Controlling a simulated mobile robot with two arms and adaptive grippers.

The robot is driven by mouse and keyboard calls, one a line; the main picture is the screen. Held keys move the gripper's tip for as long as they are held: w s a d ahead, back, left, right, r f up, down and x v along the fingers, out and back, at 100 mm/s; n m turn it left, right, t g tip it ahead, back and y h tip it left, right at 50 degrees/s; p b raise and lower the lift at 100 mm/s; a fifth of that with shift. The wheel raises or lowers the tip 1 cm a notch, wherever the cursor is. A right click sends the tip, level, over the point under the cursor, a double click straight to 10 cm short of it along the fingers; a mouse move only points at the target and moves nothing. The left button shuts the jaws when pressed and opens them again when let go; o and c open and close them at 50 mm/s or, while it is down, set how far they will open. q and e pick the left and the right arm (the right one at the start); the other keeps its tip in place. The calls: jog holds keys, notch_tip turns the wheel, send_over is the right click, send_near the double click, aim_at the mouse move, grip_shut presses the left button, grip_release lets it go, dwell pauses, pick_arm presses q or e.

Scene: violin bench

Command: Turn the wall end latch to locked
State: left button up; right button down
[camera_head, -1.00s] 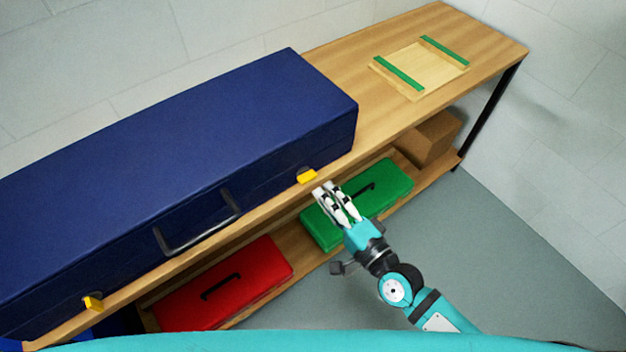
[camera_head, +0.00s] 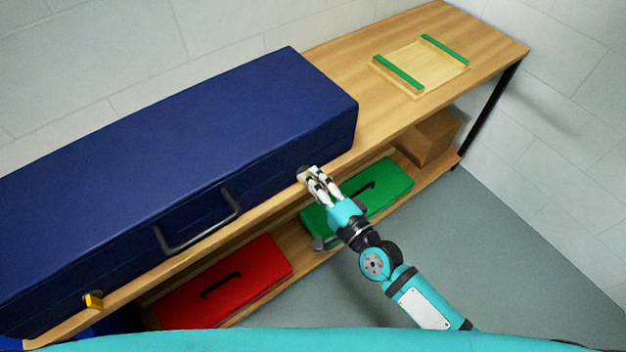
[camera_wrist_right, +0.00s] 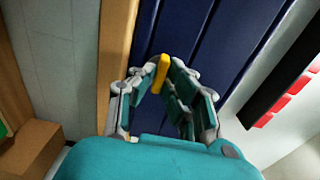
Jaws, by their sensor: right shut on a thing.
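The long blue case (camera_head: 180,150) lies closed on the bench with its handle (camera_head: 200,222) facing me. My right gripper (camera_head: 309,175) is at the right end of its front face, shut on the yellow latch there. Its fingers hide that latch in the head view. In the right wrist view the yellow latch (camera_wrist_right: 160,73) shows between the fingertips of my right gripper (camera_wrist_right: 154,80). A second yellow latch (camera_head: 93,301) is at the left end of the front, with nothing touching it. My left gripper is not in view.
The wooden bench (camera_head: 470,50) carries a light wood board (camera_head: 425,72) with green strips at the right. On the shelf below are a red case (camera_head: 225,285), a green case (camera_head: 385,185) and a cardboard box (camera_head: 428,138). A wall is close at the right.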

dwell(0.4)
jog(key=shift+s+f+n+p, duration=0.1)
jog(key=shift+n+p, duration=1.4)
jog(key=shift+n, duration=3)
jog(key=shift+f+n+p, duration=0.1)
jog(key=shift+n+p, duration=1.4)
jog(key=shift+n, duration=3)
jog(key=c, duration=1.4)
grip_release()
jog(key=shift+r, duration=0.15)
jog(key=v, duration=1.2)
